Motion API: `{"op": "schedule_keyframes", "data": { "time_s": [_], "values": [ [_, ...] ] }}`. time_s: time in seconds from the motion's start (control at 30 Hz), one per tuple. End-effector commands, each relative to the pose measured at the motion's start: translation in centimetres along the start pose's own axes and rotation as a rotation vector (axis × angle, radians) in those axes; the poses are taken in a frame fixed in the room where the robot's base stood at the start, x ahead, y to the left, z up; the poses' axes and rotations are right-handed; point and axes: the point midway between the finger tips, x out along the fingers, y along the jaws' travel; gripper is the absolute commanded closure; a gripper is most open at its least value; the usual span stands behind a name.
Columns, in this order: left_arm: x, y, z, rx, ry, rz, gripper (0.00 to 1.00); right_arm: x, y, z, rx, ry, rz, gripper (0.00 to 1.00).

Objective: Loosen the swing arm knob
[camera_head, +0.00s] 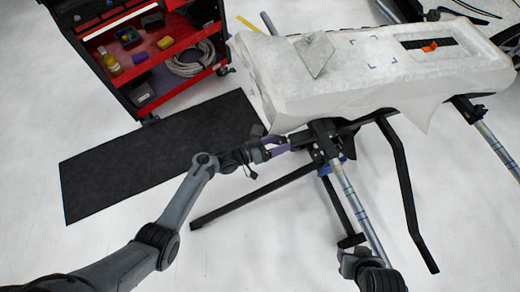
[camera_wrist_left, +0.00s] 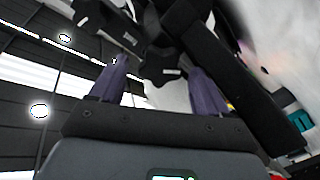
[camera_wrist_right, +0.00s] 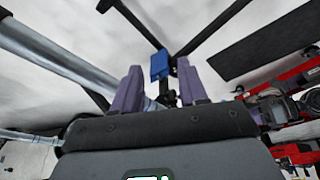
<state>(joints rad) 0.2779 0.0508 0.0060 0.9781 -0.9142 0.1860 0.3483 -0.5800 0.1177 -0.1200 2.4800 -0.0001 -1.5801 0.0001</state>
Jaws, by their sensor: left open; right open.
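A black stand (camera_head: 322,136) carries the long white-covered part (camera_head: 370,75). My right arm is at the bottom of the head view. In the right wrist view my right gripper (camera_wrist_right: 160,70) is open, with a blue piece (camera_wrist_right: 160,63) of the stand beyond its fingers.
A red and black tool cart (camera_head: 150,50) stands at the upper left with tools and a coiled hose. A black mat (camera_head: 155,155) lies on the white floor. Black stand legs (camera_head: 255,190) and a grey tube (camera_head: 360,210) spread between my arms.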

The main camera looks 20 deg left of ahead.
Motion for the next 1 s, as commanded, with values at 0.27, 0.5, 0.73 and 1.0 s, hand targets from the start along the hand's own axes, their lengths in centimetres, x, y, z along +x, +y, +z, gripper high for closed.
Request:
{"op": "schedule_keyframes", "data": {
  "time_s": [0.27,0.5,0.73,1.0],
  "values": [
    [0.0,-0.3,0.8,0.280,0.027,0.000,0.24,3.5,-0.2,1.1,0.001,0.001,-0.001,0.57],
    [0.0,-0.2,0.9,0.575,0.054,-0.001,0.24,7.3,-0.3,2.4,0.001,0.000,-0.001,0.57],
    [-5.0,0.3,0.1,0.570,0.045,-0.003,0.24,4.1,0.0,1.3,-0.004,0.003,0.004,0.57],
    [-10.0,0.2,0.4,0.568,0.045,-0.001,0.24,2.7,0.0,0.9,-0.006,0.001,0.004,0.57]
  ]
}}
